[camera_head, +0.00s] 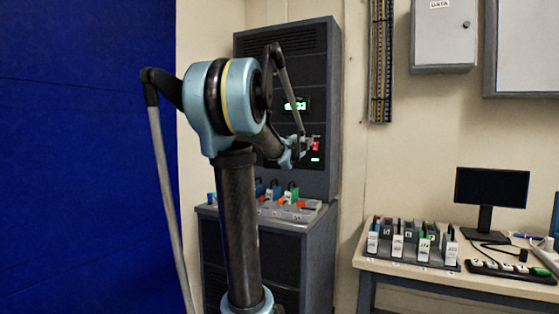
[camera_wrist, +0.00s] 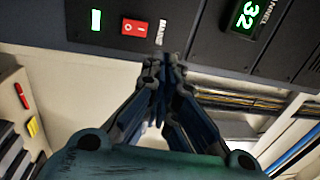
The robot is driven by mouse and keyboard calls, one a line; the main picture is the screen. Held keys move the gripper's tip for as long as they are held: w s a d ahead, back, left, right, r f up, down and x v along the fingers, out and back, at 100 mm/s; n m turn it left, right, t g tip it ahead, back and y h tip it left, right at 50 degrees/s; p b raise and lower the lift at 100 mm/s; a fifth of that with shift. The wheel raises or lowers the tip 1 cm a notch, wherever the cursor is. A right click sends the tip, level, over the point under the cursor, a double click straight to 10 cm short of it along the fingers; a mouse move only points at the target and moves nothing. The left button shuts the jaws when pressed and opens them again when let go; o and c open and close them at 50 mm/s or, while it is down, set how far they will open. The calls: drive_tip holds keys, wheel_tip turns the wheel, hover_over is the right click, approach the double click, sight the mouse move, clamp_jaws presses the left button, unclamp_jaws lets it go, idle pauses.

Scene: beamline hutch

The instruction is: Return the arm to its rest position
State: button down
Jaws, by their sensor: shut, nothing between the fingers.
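My arm (camera_head: 238,215) rises in the middle of the head view and bends at a large blue elbow joint with a yellow band, reaching toward the dark rack. My gripper (camera_head: 301,147) is at the rack front, close to the red switch (camera_head: 315,146). In the wrist view my gripper (camera_wrist: 163,62) has its fingers together and holds nothing. The fingertips point at the panel edge, beside the red rocker switch (camera_wrist: 134,27). I cannot tell whether they touch the panel.
The dark rack (camera_head: 325,90) has a green display (camera_wrist: 248,15) reading 32. A lower cabinet with several coloured modules (camera_head: 290,205) stands in front. A table (camera_head: 450,282) at right holds several modules and a monitor (camera_head: 492,187). A blue wall (camera_head: 80,150) fills the left.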

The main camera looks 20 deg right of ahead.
drive_tip(key=shift+a, duration=0.1)
drive_tip(key=w+a+f+n+t+y, duration=0.25)
drive_tip(key=a+n+y, duration=0.2)
drive_tip(key=a, duration=0.45)
drive_tip(key=w+a+f+n+t+y, duration=0.1)
drive_tip(key=a+f+n+y, duration=0.35)
drive_tip(key=a, duration=0.45)
drive_tip(key=s+a+f+n+g+y, duration=0.1)
drive_tip(key=s+a+f+n+y, duration=0.3)
drive_tip(key=a, duration=0.4)
drive_tip(key=s+a+f+n+g+y, duration=0.1)
drive_tip(key=s+a+f+n, duration=0.1)
drive_tip(key=a+f+n, duration=0.35)
drive_tip(key=s+a+f+n+g+y, duration=0.1)
drive_tip(key=s+a+f+n+g, duration=0.3)
drive_tip(key=s+a+f, duration=0.45)
drive_tip(key=s+a+f+n+g+y, duration=0.1)
drive_tip(key=s+a+f+n+g, duration=0.3)
drive_tip(key=s+f, duration=0.75)
drive_tip(key=s+f+n+g+h, duration=0.1)
drive_tip(key=s+f+g, duration=0.2)
drive_tip(key=s+f, duration=0.4)
drive_tip(key=s, duration=0.4)
drive_tip(key=shift+d+f+n+g, duration=0.2)
drive_tip(key=shift+f+n+g, duration=0.15)
drive_tip(key=shift+f, duration=0.05)
